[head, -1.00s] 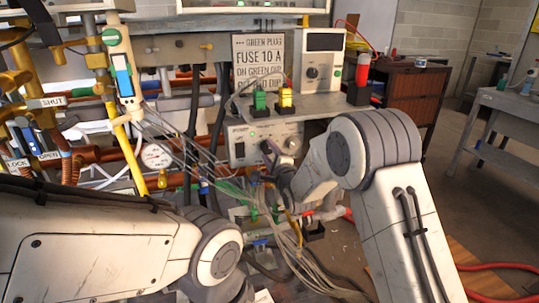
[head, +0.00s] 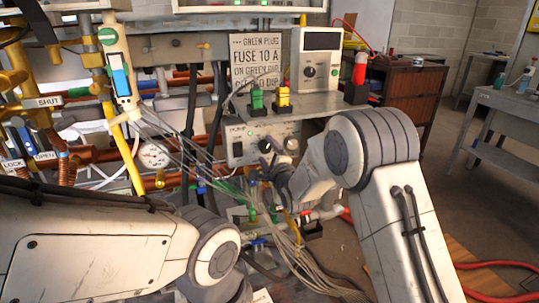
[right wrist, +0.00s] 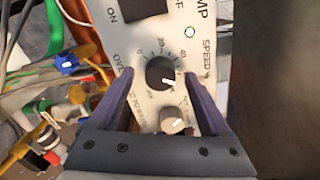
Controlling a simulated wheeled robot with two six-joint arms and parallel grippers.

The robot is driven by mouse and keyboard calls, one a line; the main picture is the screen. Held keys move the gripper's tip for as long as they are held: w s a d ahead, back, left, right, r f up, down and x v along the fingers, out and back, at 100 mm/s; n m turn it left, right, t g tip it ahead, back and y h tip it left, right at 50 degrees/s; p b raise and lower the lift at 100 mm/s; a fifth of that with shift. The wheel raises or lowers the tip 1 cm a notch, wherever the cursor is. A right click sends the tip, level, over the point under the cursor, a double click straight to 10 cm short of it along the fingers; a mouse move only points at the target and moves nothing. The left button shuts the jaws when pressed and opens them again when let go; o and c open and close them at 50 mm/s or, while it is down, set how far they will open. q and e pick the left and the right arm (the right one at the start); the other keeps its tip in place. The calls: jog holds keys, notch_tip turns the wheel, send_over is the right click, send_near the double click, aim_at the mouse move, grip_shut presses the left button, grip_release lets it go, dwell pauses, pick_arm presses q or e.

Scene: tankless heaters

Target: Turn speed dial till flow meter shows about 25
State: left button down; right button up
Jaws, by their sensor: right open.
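The pump box (head: 240,132) stands under the shelf in the head view. In the right wrist view its panel shows a black dial (right wrist: 157,70) under a printed scale, beside the word SPEED. The dial's white mark points to the lower right. My right gripper (right wrist: 158,78) is open, its purple fingers on either side of the dial; I cannot tell if they touch it. In the head view the right gripper (head: 268,155) is in front of the box. A round white gauge (head: 153,155) hangs left of the box; its reading is too small. My left gripper is out of view.
A smaller grey knob (right wrist: 173,120) sits close to the dial, between the fingers. A bundle of loose wires (head: 232,188) runs beside the box. Green (head: 257,99) and yellow (head: 283,97) plugs and a meter box (head: 320,66) stand on the shelf above.

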jog(key=v, duration=1)
jog(key=shift+s, duration=0.2)
jog(key=s+a+f+n+g+h, duration=0.1)
jog(key=s+a+f+n+g, duration=0.15)
jog(key=s+n+g, duration=0.4)
jog(key=s+a+f+n+g, duration=0.2)
jog(key=s+f+n+g, duration=0.1)
jog(key=s+n, duration=0.5)
jog(key=s+d+n+g+h, duration=0.1)
jog(key=s+d+n+g, duration=0.15)
jog(key=s, duration=0.55)
jog(key=s+d+n+g+h, duration=0.1)
jog(key=s+n+g, duration=0.1)
jog(key=s+n, duration=0.35)
jog(key=s+d+n+g+h, duration=0.1)
jog(key=s+d+n+g, duration=0.15)
jog(key=s, duration=0.65)
notch_tip(320, 180, up, 23)
jog(key=s+p, duration=0.1)
jog(key=p, duration=2.3)
jog(key=shift+s+g+h, duration=0.25)
jog(key=shift+g+h, duration=0.05)
jog(key=shift+g, duration=0.05)
jog(key=shift+r, duration=0.1)
